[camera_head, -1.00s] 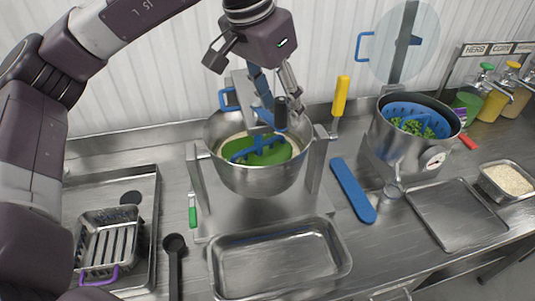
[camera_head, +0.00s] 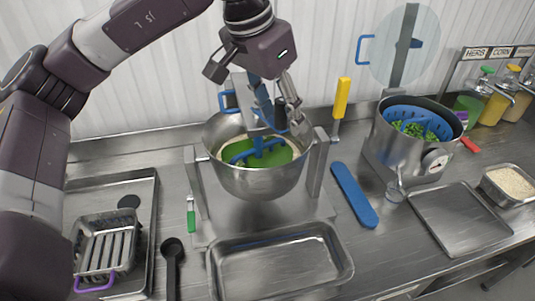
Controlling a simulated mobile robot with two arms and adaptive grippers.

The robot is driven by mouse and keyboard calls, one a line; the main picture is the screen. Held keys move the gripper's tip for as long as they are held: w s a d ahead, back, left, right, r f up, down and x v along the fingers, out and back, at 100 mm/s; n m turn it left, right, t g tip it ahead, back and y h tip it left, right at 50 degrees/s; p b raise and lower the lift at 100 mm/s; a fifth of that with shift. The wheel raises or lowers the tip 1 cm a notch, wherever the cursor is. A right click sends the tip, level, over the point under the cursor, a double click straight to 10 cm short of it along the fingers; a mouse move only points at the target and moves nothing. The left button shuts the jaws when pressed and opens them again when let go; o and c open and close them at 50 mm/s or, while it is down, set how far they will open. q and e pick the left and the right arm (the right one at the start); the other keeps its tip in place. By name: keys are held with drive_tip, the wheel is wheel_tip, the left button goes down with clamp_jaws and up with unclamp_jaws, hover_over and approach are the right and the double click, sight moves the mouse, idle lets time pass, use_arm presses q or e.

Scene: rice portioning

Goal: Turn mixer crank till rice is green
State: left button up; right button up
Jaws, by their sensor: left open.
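The steel mixer bowl (camera_head: 256,184) sits in a metal stand on the counter. Green rice (camera_head: 270,160) fills most of its visible inside, with a pale rim along the back left edge. A blue paddle (camera_head: 240,155) sits in the rice. The crank's black knob (camera_head: 280,114) stands above the bowl, partly hidden by my fingers. My left gripper (camera_head: 281,112) comes down from above, open, with its fingers around or close beside the knob. I cannot tell whether they touch it. My right gripper is out of view.
An empty steel tray (camera_head: 283,262) lies in front of the mixer. A pot (camera_head: 391,145) with a blue strainer stands right, near a yellow-handled tool (camera_head: 342,98) and a blue utensil (camera_head: 354,194).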

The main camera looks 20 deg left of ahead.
use_arm(q)
drive_tip(key=shift+f, duration=0.25)
drive_tip(key=shift+r, duration=0.2)
drive_tip(key=shift+r, duration=0.3)
drive_tip(key=c, duration=1.1)
